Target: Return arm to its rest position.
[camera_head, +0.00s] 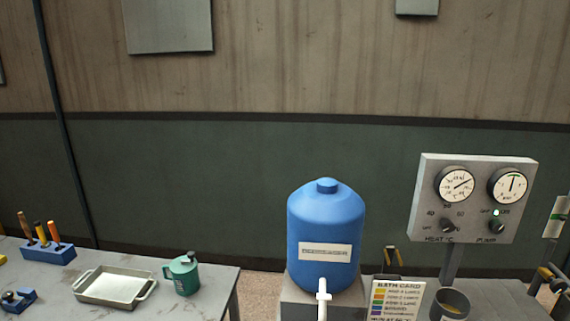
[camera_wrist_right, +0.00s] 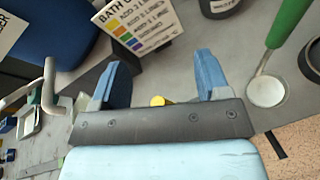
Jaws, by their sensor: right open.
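My right gripper (camera_wrist_right: 160,78) shows in the right wrist view with its two blue fingers spread apart and nothing between the tips. A small yellow piece (camera_wrist_right: 157,101) shows just past the palm edge, mostly hidden; I cannot tell what it belongs to. Beyond the fingers is the grey bench top with the bath card (camera_wrist_right: 138,25), which is also in the head view (camera_head: 391,299). I cannot make out my right gripper in the head view. My left gripper is in neither view.
A blue tank (camera_head: 325,225) with a white spout stands centre, left of the gauge panel (camera_head: 470,200). A green-handled ladle (camera_wrist_right: 290,38) is at the right in the wrist view. The left table holds a tray (camera_head: 146,300), a green canister (camera_head: 184,277) and a blue tool block (camera_head: 48,254).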

